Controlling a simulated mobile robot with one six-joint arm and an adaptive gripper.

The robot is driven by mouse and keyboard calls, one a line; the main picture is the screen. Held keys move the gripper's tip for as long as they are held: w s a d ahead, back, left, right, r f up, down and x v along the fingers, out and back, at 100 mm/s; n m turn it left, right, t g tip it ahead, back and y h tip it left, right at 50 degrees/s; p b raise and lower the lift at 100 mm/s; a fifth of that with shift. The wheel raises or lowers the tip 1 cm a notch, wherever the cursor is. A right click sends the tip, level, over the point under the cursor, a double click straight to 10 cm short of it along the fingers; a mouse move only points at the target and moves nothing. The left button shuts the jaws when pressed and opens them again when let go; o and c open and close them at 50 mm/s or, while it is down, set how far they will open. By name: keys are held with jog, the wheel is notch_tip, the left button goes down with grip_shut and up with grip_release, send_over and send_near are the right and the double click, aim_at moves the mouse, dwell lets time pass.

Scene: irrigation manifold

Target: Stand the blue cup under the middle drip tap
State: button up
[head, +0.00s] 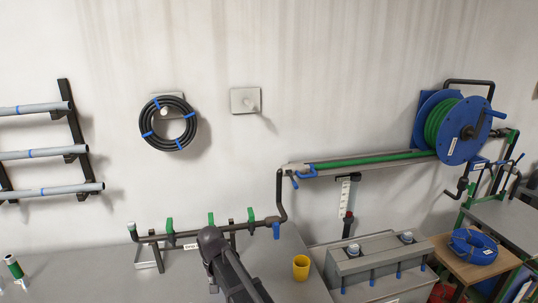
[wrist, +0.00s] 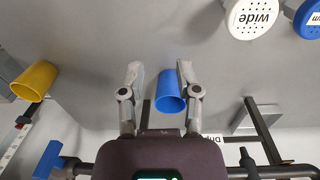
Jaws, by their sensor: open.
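The blue cup (wrist: 169,92) shows in the wrist view between the two fingers of my gripper (wrist: 160,67). The gripper is open, and the cup lies closer to the right finger, which overlaps its edge; I cannot tell whether they touch. In the head view the cup and my fingers are hidden by my arm. A row of drip taps with green handles, one of them a tap (head: 211,219) behind my arm, runs along a dark pipe (head: 185,236) on the wall side of the grey bench.
A yellow cup (head: 301,267) stands on the bench right of my arm and shows at left in the wrist view (wrist: 35,81). A white rose marked "wide" (wrist: 251,16) and a blue one (wrist: 309,18) are at upper right there. A grey tank (head: 375,258) stands right of the bench.

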jog(key=s+d+m, duration=0.1)
jog(key=s+d, duration=0.3)
jog(key=d, duration=1.2)
jog(key=s+d+m, duration=0.1)
jog(key=s+d, duration=0.2)
jog(key=d, duration=1.3)
jog(key=shift+s+d+y, duration=0.2)
jog(key=shift+s+y, duration=0.1)
jog(key=shift+s, duration=0.05)
jog(key=shift+c, duration=0.2)
grip_shut()
